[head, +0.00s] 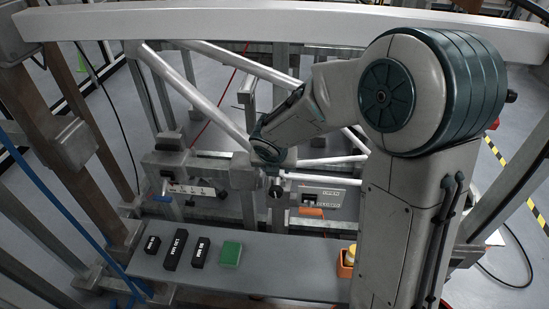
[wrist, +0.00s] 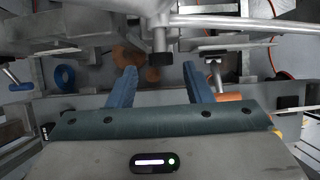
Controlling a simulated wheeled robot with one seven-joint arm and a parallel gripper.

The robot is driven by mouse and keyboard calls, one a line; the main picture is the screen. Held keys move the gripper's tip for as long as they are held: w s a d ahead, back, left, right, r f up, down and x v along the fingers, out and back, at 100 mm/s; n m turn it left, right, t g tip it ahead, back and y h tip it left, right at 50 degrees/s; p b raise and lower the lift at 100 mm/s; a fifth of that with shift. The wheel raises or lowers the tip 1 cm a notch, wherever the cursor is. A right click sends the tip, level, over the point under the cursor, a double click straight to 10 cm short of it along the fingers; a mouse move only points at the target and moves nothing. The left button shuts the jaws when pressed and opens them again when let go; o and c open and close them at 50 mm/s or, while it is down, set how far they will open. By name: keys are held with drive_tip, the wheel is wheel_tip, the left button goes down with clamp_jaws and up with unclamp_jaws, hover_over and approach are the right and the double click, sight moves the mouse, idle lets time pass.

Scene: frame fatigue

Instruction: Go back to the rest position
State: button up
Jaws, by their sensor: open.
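My gripper (wrist: 160,70) shows in the wrist view with its two blue fingers spread well apart and nothing between them. A dark-ended metal post or cylinder (wrist: 160,57) appears just ahead of the gap; I cannot tell how far away it is. In the head view my arm reaches from the right towards the middle of the metal frame, and its fingers are hidden or too small to make out.
A white beam (head: 200,22) crosses the top, with slanted tubes (head: 205,95) below. On a grey shelf (head: 285,285) are several black blocks (head: 175,250), a green block (head: 230,253) and an orange container (head: 346,265) partly behind my arm.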

drive_tip(key=s+d+r+m+g+h+p, duration=0.1)
drive_tip(key=s+d+r+m+p, duration=0.2)
drive_tip(key=s+d+r+m, duration=0.35)
drive_tip(key=s+d+r+m+h+p, duration=0.1)
drive_tip(key=s+d+r+m+p, duration=0.25)
drive_tip(key=r+m, duration=0.55)
drive_tip(key=s+r+m+g+y+p, duration=0.1)
drive_tip(key=s+r+m+y+p, duration=0.2)
drive_tip(key=s+m, duration=0.9)
drive_tip(key=shift+s+r+m+g+p, duration=0.4)
drive_tip(key=shift+r+m, duration=0.45)
drive_tip(key=shift+m, duration=2.4)
drive_tip(key=shift+w, duration=0.15)
